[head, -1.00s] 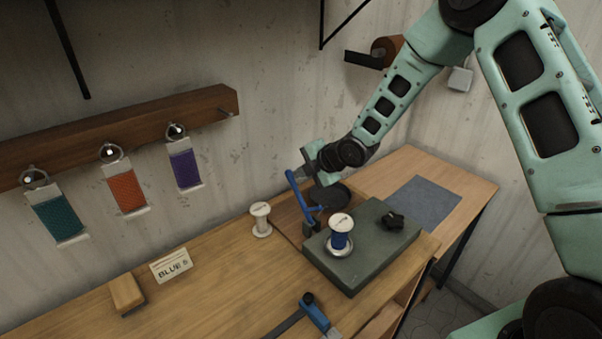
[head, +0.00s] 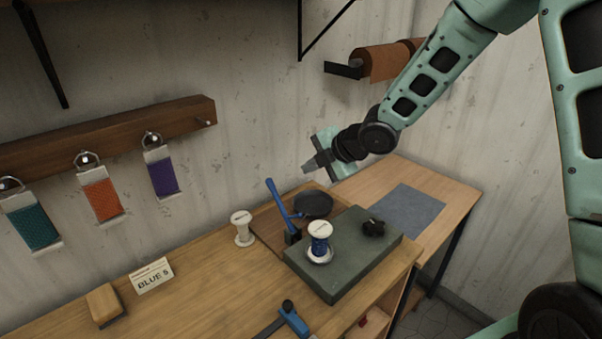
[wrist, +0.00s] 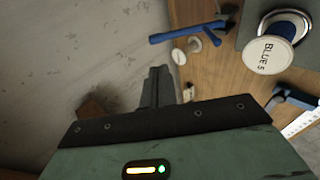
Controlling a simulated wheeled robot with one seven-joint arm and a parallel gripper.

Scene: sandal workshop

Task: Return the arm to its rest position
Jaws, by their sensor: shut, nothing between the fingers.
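My gripper (head: 311,167) is shut and empty. In the head view it hangs in the air above the back of the workbench, near the wall. My arm reaches in from the upper right of the head view.
On the bench (head: 200,283) stand a blue spool (head: 319,232) on a grey-green slab (head: 335,278), a white spool (head: 242,228), a black dish (head: 314,205) and a "BLUE 5" card (head: 151,276). Sandal straps hang from a wall rail (head: 110,134). A leather roll (head: 385,62) is mounted above.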

